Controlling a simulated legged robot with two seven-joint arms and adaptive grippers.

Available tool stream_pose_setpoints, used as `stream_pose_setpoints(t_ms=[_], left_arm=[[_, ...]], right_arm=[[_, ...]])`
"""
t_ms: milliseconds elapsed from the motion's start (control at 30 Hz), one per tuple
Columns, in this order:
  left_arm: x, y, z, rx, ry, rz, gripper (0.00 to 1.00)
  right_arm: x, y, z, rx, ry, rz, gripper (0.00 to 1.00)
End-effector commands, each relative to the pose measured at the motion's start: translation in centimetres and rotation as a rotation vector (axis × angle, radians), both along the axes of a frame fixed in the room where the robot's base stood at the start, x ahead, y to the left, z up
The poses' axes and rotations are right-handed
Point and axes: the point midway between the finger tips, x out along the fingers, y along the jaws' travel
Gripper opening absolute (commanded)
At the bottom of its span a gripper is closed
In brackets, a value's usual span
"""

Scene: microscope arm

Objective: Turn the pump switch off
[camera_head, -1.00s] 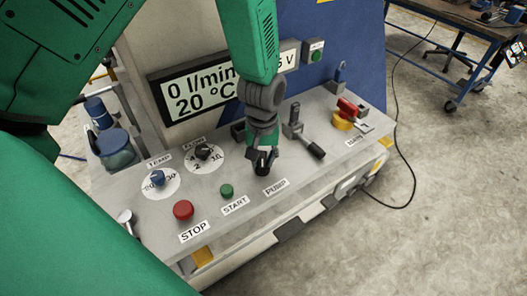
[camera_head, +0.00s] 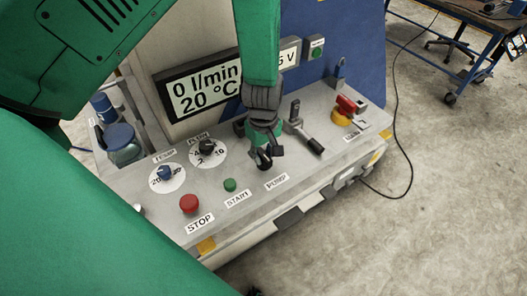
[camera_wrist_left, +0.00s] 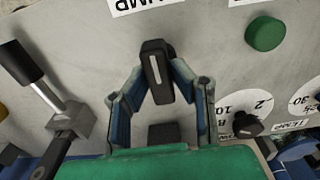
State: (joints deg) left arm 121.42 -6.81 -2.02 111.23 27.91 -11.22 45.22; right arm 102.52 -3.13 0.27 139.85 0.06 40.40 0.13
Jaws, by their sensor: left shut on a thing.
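The pump switch is a black knob with a white line, seen in the left wrist view (camera_wrist_left: 157,70). Its line runs nearly up and down there, slightly tilted. My left gripper (camera_wrist_left: 158,88) is shut on this knob, with a blue-grey finger on each side. In the head view the left gripper (camera_head: 264,155) comes down onto the panel just behind the PUMP label (camera_head: 276,181), and its fingers mostly hide the knob. My right gripper does not show.
On the sloped grey panel (camera_head: 232,215) stand a green START button (camera_head: 230,184), a red STOP button (camera_head: 189,203), a FLOW dial (camera_head: 207,147) and a TEMP dial (camera_head: 166,173). A black-handled lever (camera_head: 315,145) stands close right of my gripper. The display (camera_head: 205,90) reads 0 l/min, 20 °C.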

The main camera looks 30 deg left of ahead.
Motion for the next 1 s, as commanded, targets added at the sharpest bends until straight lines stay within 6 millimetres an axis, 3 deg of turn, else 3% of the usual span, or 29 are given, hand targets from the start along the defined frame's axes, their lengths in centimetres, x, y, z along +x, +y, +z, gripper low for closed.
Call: stream_pose_setpoints(t_ms=[433,467,500,867,1000], left_arm=[[-0.5,-0.4,-0.3,-0.005,0.013,0.009,0.00],[-0.5,-0.4,-0.3,-0.005,0.013,0.009,0.27],[-0.4,-0.3,-0.3,-0.005,0.012,0.009,0.40],[-0.1,-0.1,0.2,-0.001,0.002,0.008,0.40],[0.0,-0.1,1.8,-0.001,-0.001,0.007,0.40]], right_arm=[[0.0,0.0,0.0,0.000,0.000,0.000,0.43],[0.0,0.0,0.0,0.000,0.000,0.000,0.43],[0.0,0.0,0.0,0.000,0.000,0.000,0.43],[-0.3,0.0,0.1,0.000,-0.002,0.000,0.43],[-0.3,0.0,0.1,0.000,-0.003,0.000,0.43]])
